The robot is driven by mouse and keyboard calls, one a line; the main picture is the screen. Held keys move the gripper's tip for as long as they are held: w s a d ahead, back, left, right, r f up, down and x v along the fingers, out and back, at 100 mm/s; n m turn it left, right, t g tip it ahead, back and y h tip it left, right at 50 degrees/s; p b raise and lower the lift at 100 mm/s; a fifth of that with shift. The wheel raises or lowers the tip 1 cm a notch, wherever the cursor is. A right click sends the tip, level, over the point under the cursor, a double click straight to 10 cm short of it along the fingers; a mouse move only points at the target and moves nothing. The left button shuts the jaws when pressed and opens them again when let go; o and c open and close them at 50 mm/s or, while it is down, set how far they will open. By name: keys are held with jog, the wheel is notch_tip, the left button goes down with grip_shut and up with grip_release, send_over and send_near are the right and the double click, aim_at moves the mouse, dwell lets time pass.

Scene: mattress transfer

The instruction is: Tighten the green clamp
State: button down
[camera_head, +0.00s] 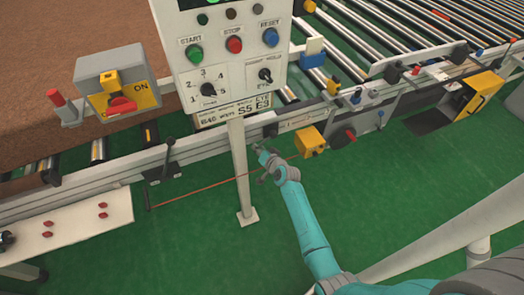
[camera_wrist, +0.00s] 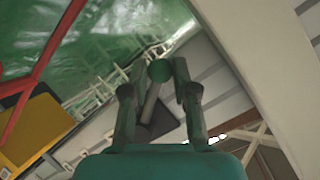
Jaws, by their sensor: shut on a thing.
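The green clamp (camera_wrist: 160,71) shows in the wrist view as a round dark green end on a grey lever. It sits between the fingertips of my gripper (camera_wrist: 158,74). My gripper is shut on it. In the camera_head view my gripper (camera_head: 263,157) is at the side rail of the conveyor, just right of the control panel's post. The clamp cannot be made out there, behind the fingers and at this size.
The control panel (camera_head: 233,58) stands on a white post (camera_head: 240,165) close left of my gripper. A yellow box (camera_head: 310,141) is on the rail to the right. A red cord (camera_head: 205,187) runs below the rail. The green floor (camera_head: 180,240) is open in front.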

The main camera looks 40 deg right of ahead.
jog(key=r+m+y, duration=0.1)
jog(key=r+m+t, duration=0.1)
jog(key=r+m, duration=0.1)
jog(key=shift+w+a+r+y, duration=0.1)
jog(key=shift+w+a+y, duration=0.05)
jog(key=shift+a+y, duration=0.25)
jog(key=shift+r+m+t+y, duration=0.6)
jog(key=shift+r+m+y, duration=0.2)
jog(key=shift+r+m, duration=0.65)
jog(key=c, duration=0.9)
grip_release()
jog(key=v, duration=1.2)
jog(key=shift+f, duration=0.1)
